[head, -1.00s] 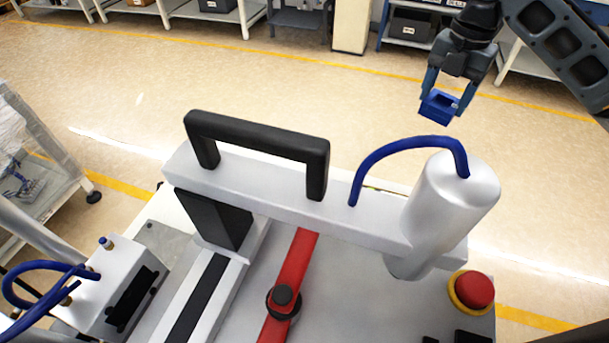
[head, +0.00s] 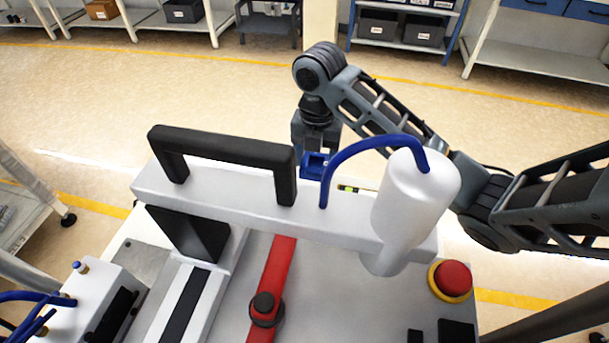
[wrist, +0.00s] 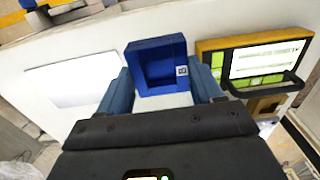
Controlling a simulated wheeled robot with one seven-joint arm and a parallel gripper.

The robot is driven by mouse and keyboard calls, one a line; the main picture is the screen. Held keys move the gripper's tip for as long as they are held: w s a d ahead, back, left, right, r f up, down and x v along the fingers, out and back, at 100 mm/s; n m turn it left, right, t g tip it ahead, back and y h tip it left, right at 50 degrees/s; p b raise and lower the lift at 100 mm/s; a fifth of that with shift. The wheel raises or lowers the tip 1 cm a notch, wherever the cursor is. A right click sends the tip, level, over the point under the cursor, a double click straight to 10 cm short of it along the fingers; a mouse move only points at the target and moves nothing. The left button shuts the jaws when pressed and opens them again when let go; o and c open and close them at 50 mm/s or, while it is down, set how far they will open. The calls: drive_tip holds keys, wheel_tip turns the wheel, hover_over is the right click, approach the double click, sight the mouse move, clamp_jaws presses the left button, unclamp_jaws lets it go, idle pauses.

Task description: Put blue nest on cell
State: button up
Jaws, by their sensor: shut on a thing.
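The blue nest (head: 315,165) is a small open square box in my gripper (head: 312,152), behind the machine's silver beam in the head view. In the wrist view the blue nest (wrist: 158,64) sits between the two blue-grey fingers of my gripper (wrist: 160,88), which is shut on it. Its open side and a small square code label on its right wall face the camera. A white surface lies beyond it. I cannot tell for sure which part is the cell, and the beam hides much of the area in the head view.
The machine's silver beam (head: 230,200) carries a black handle (head: 222,148), a silver cylinder (head: 415,200) and a blue hose (head: 365,145). A red emergency button (head: 452,278) stands at right. In the wrist view, a yellow-framed panel (wrist: 262,60) is right of the nest and a white plate (wrist: 70,80) left.

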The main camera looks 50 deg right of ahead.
sight(306, 174)
drive_tip(key=shift+w+a+f, duration=0.35)
drive_tip(key=shift+w+a, duration=0.1)
drive_tip(key=shift+w, duration=0.1)
drive_tip(key=shift+w+a+f+p, duration=0.25)
drive_tip(key=shift+w+f+p, duration=0.05)
drive_tip(key=shift+f, duration=2)
drive_tip(key=shift+f, duration=0.15)
drive_tip(key=o, duration=1.2)
wheel_tip(306, 174, up, 12)
drive_tip(key=shift+r+p, duration=0.15)
drive_tip(key=shift+p, duration=0.75)
